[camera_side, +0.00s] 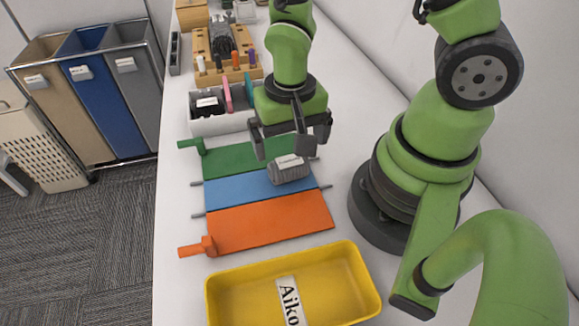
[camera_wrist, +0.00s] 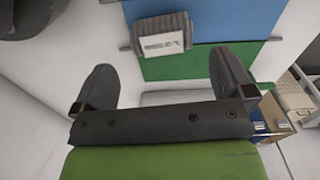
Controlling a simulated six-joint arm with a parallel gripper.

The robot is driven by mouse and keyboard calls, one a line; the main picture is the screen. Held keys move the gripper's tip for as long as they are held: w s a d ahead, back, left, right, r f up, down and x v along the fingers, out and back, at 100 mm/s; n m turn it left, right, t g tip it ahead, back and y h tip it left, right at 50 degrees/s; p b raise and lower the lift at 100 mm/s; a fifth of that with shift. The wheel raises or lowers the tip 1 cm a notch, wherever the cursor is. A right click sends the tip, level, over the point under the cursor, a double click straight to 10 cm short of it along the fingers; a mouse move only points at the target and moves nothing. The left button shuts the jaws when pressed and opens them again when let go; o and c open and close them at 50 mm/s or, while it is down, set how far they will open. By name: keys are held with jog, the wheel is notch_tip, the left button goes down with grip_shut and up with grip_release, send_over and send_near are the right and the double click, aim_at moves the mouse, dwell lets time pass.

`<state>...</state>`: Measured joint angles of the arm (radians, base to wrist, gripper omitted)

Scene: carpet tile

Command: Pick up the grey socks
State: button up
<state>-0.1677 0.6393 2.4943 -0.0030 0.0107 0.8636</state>
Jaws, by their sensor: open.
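The grey socks (camera_side: 289,172) are a ribbed grey bundle with a white label. They lie on the blue panel (camera_side: 240,190), by its border with the green panel (camera_side: 228,160). In the wrist view the grey socks (camera_wrist: 162,36) lie beyond my fingertips, across the blue and green border. My gripper (camera_side: 280,146) is open and empty above the green panel, just behind the socks in the side view. In the wrist view my gripper (camera_wrist: 160,85) shows two dark fingers spread wide, apart from the socks.
An orange panel (camera_side: 270,222) lies nearest the yellow tray (camera_side: 220,296), which has a label reading "Aiko". A white bin (camera_side: 215,124) and a wooden holder (camera_side: 212,72) stand behind. Tan, blue and grey hampers (camera_side: 95,95) stand on the carpet to the left.

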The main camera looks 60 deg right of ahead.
aim_at(289, 159)
jog(key=shift+w+a+f, duration=0.1)
jog(key=shift+a+f, duration=0.05)
jog(key=shift+f, duration=3)
jog(key=c, duration=0.9)
